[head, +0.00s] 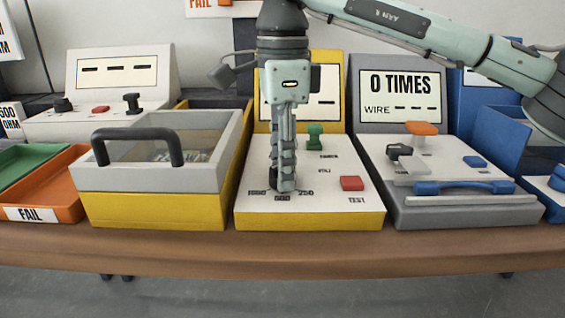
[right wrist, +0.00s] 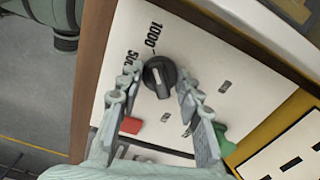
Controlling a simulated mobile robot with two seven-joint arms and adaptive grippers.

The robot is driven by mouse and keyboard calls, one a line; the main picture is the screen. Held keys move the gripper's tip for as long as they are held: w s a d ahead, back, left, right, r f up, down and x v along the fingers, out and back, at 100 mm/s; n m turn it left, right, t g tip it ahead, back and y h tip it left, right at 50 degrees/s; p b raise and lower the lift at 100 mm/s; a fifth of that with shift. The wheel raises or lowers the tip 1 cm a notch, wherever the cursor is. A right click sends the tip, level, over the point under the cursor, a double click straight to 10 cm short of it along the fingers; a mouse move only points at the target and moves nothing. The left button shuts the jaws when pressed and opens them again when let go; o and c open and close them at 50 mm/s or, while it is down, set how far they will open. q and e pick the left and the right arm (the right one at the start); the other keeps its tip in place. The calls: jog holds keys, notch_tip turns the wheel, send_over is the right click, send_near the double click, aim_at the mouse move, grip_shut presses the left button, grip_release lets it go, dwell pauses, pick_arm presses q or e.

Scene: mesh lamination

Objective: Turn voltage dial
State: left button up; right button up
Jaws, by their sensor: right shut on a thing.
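The voltage dial (right wrist: 159,76) is a round black knob with a white mark, on the white top panel of the yellow tester (head: 310,222). In the right wrist view, its mark lies roughly in line with the "1000" label, and a label starting "50" is beside it. My right gripper (head: 284,188) points straight down at the panel's front left. In the right wrist view its fingers (right wrist: 158,73) are shut on the dial, one on each side. In the head view the gripper hides the dial; "250" shows to its right. My left gripper is not in view.
A red button (head: 351,183) and a green knob (head: 315,136) sit on the same panel. A grey and yellow box with a black handle (head: 135,135) stands close on the left. A grey "0 TIMES" tester (head: 470,217) stands on the right. The brown table edge (head: 290,257) is in front.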

jog(key=o, duration=1.2)
jog(key=shift+c, duration=0.2)
notch_tip(320, 180, up, 12)
